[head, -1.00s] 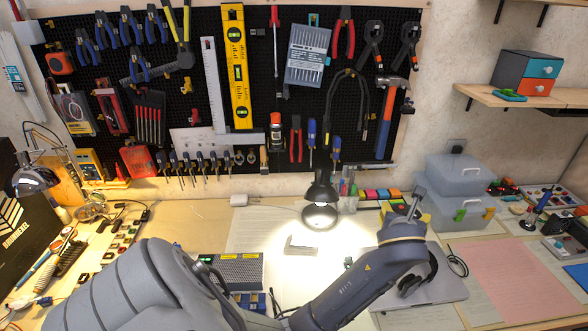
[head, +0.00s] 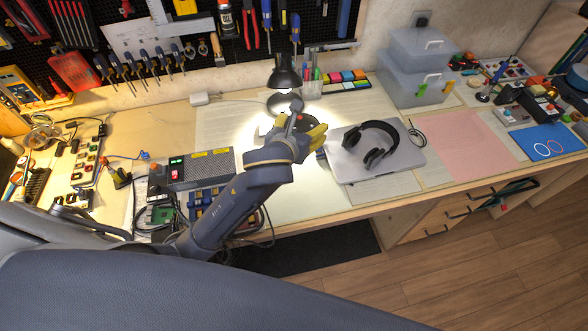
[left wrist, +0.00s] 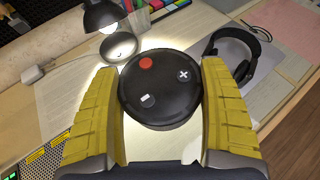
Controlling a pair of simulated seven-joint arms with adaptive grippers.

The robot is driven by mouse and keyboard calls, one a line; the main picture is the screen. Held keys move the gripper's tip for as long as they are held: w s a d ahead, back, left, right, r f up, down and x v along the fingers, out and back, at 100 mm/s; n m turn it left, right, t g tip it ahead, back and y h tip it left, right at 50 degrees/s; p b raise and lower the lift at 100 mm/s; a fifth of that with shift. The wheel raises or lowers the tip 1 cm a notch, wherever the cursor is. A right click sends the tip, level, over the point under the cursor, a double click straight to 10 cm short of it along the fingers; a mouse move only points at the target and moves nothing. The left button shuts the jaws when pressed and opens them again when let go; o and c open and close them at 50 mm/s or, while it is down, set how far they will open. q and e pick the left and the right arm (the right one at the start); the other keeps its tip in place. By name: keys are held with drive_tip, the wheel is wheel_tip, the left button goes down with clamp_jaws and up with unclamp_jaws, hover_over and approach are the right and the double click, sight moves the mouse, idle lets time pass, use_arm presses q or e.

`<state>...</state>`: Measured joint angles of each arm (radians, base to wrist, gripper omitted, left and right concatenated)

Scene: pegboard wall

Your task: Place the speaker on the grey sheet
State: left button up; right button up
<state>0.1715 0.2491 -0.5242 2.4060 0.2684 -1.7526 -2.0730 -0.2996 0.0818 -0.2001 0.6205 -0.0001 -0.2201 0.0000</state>
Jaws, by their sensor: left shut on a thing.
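The speaker (left wrist: 160,108) is a round black puck with a red spot and white marks on its face. My left gripper (head: 307,125) is shut on it, with yellow fingers at both sides in the left wrist view. In the head view the speaker shows only in part between the fingers, above the lit bench near the lamp. A grey flat slab (head: 408,152), perhaps a closed laptop, lies to the gripper's right under black headphones. Pale printed sheets (head: 225,125) lie on the bench; I cannot tell which thing is the grey sheet. My right gripper is out of view.
A black desk lamp (head: 284,76) stands behind the gripper. Headphones (head: 376,157) rest on the slab. Clear boxes (head: 405,82) stand at the back; a pink sheet (head: 462,145) lies clear at right. A grey powered device (head: 205,168) sits left, beside wires.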

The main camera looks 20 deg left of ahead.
sight(300, 174)
use_arm(q)
wheel_tip(300, 174, down, 18)
drive_tip(key=shift+f, duration=0.1)
idle(0.5)
drive_tip(key=o, duration=1.4)
drive_tip(key=shift+f, duration=0.15)
drive_tip(key=shift+r, duration=0.2)
drive_tip(key=v, duration=1.2)
drive_tip(key=shift+f, duration=0.1)
